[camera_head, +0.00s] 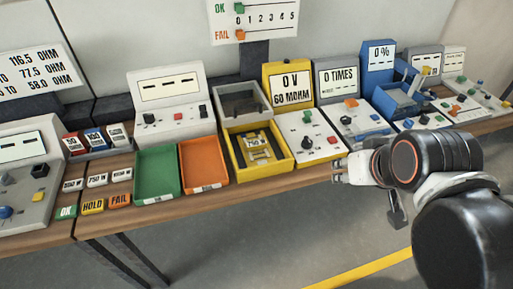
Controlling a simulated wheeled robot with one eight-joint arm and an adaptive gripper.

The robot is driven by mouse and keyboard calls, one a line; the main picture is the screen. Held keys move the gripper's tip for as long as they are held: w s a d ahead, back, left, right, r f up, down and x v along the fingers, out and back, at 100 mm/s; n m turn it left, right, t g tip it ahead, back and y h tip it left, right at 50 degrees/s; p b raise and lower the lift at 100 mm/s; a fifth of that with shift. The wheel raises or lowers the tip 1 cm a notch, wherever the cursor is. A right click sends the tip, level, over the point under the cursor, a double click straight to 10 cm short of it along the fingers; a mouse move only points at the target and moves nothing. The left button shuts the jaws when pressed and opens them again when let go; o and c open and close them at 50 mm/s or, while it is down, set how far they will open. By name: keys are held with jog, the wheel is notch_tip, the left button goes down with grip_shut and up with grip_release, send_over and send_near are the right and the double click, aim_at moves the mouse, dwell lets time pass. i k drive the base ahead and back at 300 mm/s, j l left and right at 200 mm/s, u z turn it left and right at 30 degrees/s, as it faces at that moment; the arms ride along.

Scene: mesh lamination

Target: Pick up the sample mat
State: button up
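The likely sample mat is a dark mesh piece with yellow strips (254,150), with a white tag that seems to read 750 W. It lies in the yellow tray (235,170) at the front of the table, near the middle. My gripper (338,170) is at the table's front edge, to the right of the yellow tray and apart from it. Its fingers point left. They are small here, and I cannot tell whether they are open or shut. I see nothing clearly held.
Left of the yellow tray are an orange tray (204,163) and a green tray (158,172). A grey open box (241,104) stands behind it. A yellow-and-white meter (305,135) stands close on its right, and more devices line the table. Open floor lies in front.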

aim_at(255, 147)
jog(key=u, duration=1.4)
jog(key=z, duration=1.5)
jog(key=j+z, duration=0.3)
jog(key=z, duration=0.15)
jog(key=j+z, duration=0.3)
jog(key=z, duration=0.2)
jog(key=k+j+z, duration=0.1)
jog(key=j+z, duration=0.2)
jog(key=z, duration=0.15)
jog(key=k+j+z, duration=0.15)
jog(key=z, duration=0.3)
jog(key=k+j+z, duration=0.35)
jog(key=k+j, duration=0.75)
